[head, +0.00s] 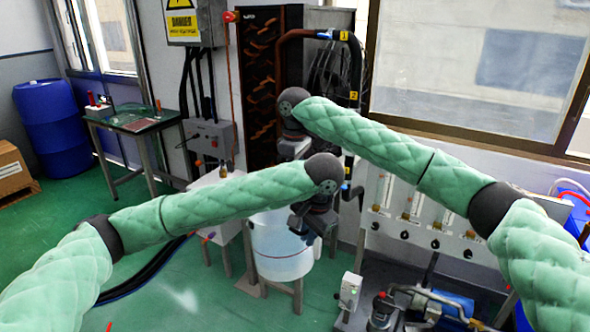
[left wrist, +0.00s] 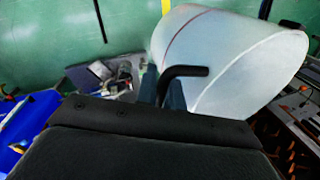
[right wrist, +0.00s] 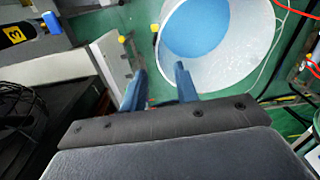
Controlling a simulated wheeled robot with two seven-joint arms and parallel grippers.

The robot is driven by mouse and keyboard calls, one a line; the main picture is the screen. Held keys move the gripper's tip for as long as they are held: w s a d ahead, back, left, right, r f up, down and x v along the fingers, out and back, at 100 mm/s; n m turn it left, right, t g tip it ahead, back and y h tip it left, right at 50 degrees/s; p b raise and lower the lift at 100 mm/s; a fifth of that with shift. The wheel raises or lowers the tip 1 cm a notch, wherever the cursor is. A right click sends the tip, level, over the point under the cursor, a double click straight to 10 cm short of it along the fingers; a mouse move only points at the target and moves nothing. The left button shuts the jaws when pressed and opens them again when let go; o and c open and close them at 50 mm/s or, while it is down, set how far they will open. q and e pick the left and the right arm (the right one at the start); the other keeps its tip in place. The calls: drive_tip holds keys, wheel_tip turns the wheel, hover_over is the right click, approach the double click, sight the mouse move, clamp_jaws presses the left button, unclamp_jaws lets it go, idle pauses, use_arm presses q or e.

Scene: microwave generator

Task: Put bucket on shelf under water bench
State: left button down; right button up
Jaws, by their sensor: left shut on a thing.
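The bucket (head: 283,262) is a large pale, translucent vessel with a thin red line, in the middle of the head view, partly hidden by my left gripper. My left gripper (head: 313,228) is at its right side. In the left wrist view, its fingers (left wrist: 163,88) are shut on the bucket's black bent handle (left wrist: 188,71), with the pale bucket wall (left wrist: 235,60) beyond. My right gripper (right wrist: 158,82) is open and empty; the bucket's round white rim (right wrist: 238,65) and blue inside show beyond its fingertips. I cannot tell which bench is the water bench.
A white panel with flow tubes (head: 425,222) stands right, above pumps and pipes (head: 420,305). A small pale table (head: 218,180) is left of the bucket. A metal table (head: 135,122) and blue barrel (head: 52,115) stand farther left.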

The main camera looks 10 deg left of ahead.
wheel_tip(320, 180, down, 11)
idle(0.5)
drive_tip(key=shift+c, duration=0.2)
clamp_jaws()
use_arm(q)
drive_tip(key=shift+w, duration=0.1)
